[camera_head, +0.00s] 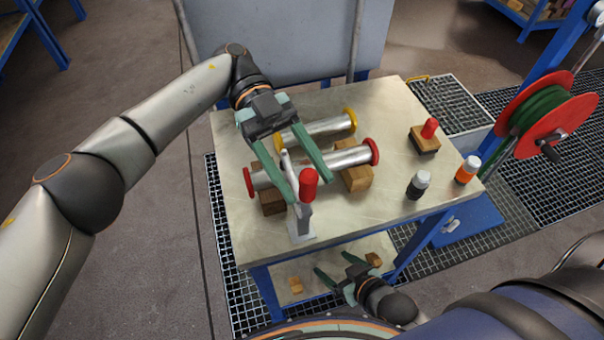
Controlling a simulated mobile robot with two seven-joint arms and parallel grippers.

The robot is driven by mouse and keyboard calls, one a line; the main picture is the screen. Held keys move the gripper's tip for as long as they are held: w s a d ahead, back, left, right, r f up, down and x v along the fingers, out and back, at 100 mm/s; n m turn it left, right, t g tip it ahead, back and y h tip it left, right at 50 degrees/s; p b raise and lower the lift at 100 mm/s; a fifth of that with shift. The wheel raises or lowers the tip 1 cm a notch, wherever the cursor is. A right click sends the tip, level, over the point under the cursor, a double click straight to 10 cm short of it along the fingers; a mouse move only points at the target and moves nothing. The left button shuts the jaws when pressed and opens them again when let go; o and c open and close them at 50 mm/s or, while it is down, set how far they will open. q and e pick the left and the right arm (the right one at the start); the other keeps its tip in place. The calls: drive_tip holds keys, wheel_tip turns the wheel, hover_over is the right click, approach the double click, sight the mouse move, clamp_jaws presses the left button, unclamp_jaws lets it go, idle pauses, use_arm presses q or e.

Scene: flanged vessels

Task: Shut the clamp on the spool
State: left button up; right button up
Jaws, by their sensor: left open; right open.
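A silver spool (346,160) with red end flanges lies across wooden blocks on the metal-topped table. A grey clamp (301,222) with a red handle (309,177) stands at the spool's near side. The handle points up, and a pale bar rises beside it, partly hidden by a finger. My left gripper (311,188) is open above the spool, its green fingers reaching down around the handle area; contact cannot be told. My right gripper (335,265) is open and empty, low in front of the table near its lower shelf.
A second spool (325,127) with yellow flanges lies behind. A red-knobbed block (426,136), a black bottle (417,186) and an orange bottle (467,170) stand on the right of the table (365,215). A red reel (549,115) is beyond the right edge.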

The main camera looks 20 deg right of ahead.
use_arm(q)
wheel_tip(320, 180, up, 3)
drive_tip(key=shift+r, duration=0.15)
drive_tip(key=s+a+r, duration=0.4)
drive_tip(key=s+r, duration=0.5)
drive_tip(key=s, duration=0.4)
drive_tip(key=shift+s+r, duration=0.25)
drive_tip(key=shift+r, duration=0.1)
use_arm(e)
drive_tip(key=shift+f, duration=0.25)
